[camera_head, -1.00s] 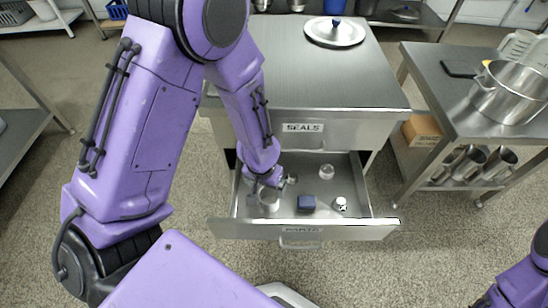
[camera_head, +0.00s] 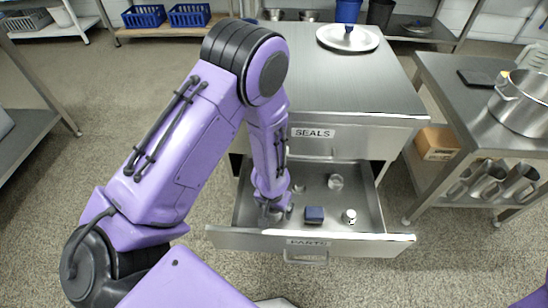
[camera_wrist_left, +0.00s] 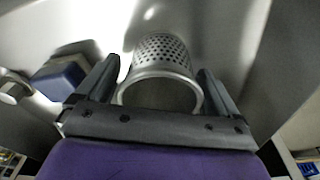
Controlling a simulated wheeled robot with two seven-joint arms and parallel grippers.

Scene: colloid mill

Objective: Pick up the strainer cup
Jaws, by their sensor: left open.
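The strainer cup (camera_wrist_left: 163,62), a grey metal cup with a perforated wall, is in the left wrist view, its open rim toward the camera. My left gripper (camera_wrist_left: 160,72) is open, with one finger on each side of the cup. I cannot tell whether the fingers touch it. In the head view my left gripper (camera_head: 272,208) is down inside the open PARTS drawer (camera_head: 310,243), at its left side, and mostly hides the cup. My right gripper is not in view.
The drawer also holds a dark blue block (camera_head: 314,215), a small white-and-metal piece (camera_head: 349,217) and a clear round piece (camera_head: 335,182). The SEALS drawer (camera_head: 313,133) above is shut. A steel table with a pot (camera_head: 522,103) stands at the right.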

